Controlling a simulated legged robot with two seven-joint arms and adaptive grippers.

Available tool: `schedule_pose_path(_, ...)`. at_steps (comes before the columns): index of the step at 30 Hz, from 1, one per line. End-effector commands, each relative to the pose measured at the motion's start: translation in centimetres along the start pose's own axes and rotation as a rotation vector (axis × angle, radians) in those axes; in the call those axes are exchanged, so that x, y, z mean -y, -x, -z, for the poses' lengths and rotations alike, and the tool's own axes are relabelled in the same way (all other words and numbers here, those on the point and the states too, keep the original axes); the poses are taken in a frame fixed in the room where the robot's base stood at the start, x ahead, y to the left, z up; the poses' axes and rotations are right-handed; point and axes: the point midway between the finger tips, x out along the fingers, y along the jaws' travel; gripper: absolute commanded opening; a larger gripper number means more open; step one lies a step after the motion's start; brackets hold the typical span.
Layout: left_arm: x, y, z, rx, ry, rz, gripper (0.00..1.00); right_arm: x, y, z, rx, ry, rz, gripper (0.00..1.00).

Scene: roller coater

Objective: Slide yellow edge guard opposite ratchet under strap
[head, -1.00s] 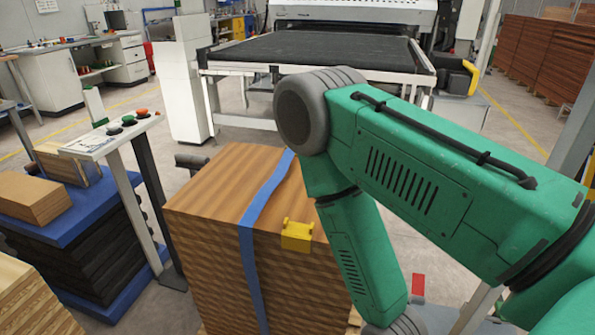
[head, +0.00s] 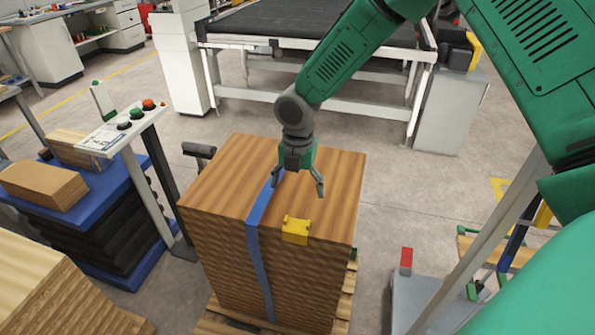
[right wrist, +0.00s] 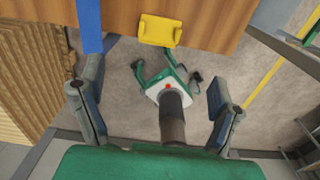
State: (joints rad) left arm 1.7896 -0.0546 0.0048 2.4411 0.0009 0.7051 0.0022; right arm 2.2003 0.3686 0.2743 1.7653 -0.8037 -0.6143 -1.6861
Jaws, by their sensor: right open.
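A stack of wooden boards (head: 330,165) carries a blue strap (head: 259,205) across its top and down its front. The yellow edge guard (head: 296,229) sits on the top front edge, right of the strap and apart from it. In the right wrist view the guard (right wrist: 157,29) is at the top and the strap (right wrist: 90,25) is left of it. My right gripper (head: 298,187) is open and empty above the stack, behind the guard. A green clawed part in the right wrist view, apparently my left gripper (right wrist: 166,80), is low beyond the stack. No ratchet is visible.
A control pedestal (head: 125,135) stands left of the stack. A blue-topped pile (head: 105,185) is farther left, with more boards (head: 60,300) at lower left. A conveyor (head: 250,25) stands behind. Floor between stack and conveyor is clear.

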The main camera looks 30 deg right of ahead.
Motion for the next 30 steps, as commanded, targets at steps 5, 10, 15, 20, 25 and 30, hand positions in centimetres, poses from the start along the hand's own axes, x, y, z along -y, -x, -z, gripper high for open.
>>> schedule_pose_path(5,0.0,0.1,0.0,0.0,0.0,0.0,1.0,-0.1,0.6,-0.3,0.01,0.028,0.007,0.84)
schedule_pose_path(10,0.0,0.0,0.0,0.0,0.0,0.0,1.0,-0.1,0.5,-0.2,0.01,0.026,0.007,0.84)
schedule_pose_path(15,0.0,0.1,0.0,0.0,0.0,0.0,1.0,0.1,-0.3,-0.4,0.007,0.024,0.007,0.84)
schedule_pose_path(20,0.0,0.4,0.0,0.0,0.0,0.0,1.0,0.1,-2.5,-0.3,0.005,0.023,0.009,0.84)
schedule_pose_path(25,0.0,0.7,0.0,0.0,0.0,0.0,1.0,0.2,-6.0,-0.4,0.005,0.023,0.009,0.84)
schedule_pose_path(30,0.0,1.1,0.1,0.0,0.0,0.0,1.0,0.2,-9.2,-0.4,0.006,0.023,0.009,0.84)
